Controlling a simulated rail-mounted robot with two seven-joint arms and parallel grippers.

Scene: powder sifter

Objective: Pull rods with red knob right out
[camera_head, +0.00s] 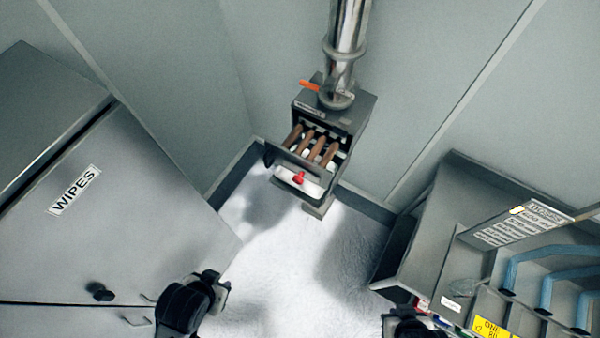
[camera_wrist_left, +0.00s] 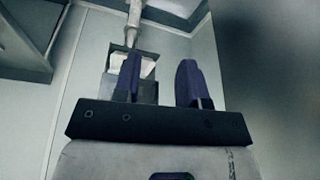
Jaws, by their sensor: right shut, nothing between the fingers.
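A grey metal sifter box (camera_head: 345,112) stands at the back under a vertical steel pipe. Its front holds several brown rods (camera_head: 318,146) in a frame that sticks out. A red knob (camera_head: 298,178) shows on the white front below the rods. My right gripper (camera_head: 408,324) is at the bottom edge of the head view, shut and empty, well away from the sifter. My left arm shows at the bottom left of centre. In the left wrist view my left gripper (camera_wrist_left: 158,68) is open, its two fingers apart, with the sifter (camera_wrist_left: 146,90) behind, beyond the fingertips.
A grey cabinet marked WIPES (camera_head: 110,220) stands on the left. On the right is a grey unit (camera_head: 440,230) with blue hoses (camera_head: 545,255) and labels. An orange handle (camera_head: 309,86) is at the pipe's base. The pale floor (camera_head: 300,270) before the sifter is clear.

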